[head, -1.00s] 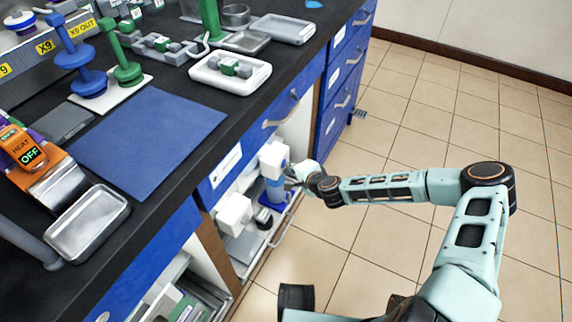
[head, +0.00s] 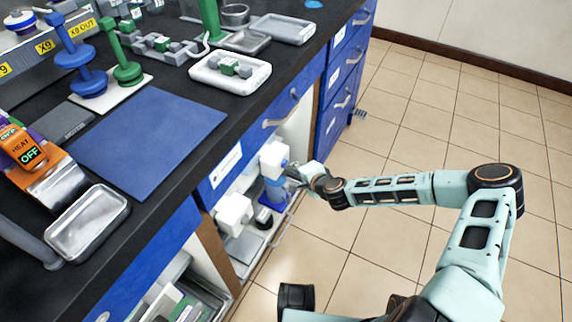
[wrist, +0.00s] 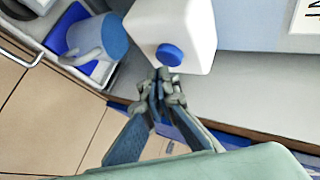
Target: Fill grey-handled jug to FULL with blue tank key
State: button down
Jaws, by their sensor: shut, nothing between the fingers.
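A white tank (head: 273,157) sits in the open lower bay of the bench. Its round blue key (wrist: 169,55) is on the face towards my gripper in the wrist view. The jug (head: 274,190), blue-bodied, stands low beside the tank. In the wrist view the jug (wrist: 101,38) is left of the tank, with a pale grey handle at its left side. Its fill level cannot be read. My gripper (wrist: 162,84) is shut and empty, its fingertips just below the blue key in the picture. In the head view my gripper (head: 291,173) is right of the tank.
A second white tank (head: 234,213) stands to the left in the same bay. A pull-out tray rail (head: 283,228) edges the bay. The benchtop above holds a blue mat (head: 150,140) and metal tray (head: 88,222). The tiled floor on the right is clear.

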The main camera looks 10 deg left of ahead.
jog(key=shift+s+d, duration=0.1)
jog(key=shift+d, duration=0.15)
jog(key=shift+s+d, duration=0.3)
jog(key=shift+d, duration=0.5)
jog(key=shift+s+d, duration=0.25)
jog(key=shift+d, duration=0.5)
jog(key=shift+s+d, duration=0.3)
jog(key=shift+d, duration=0.5)
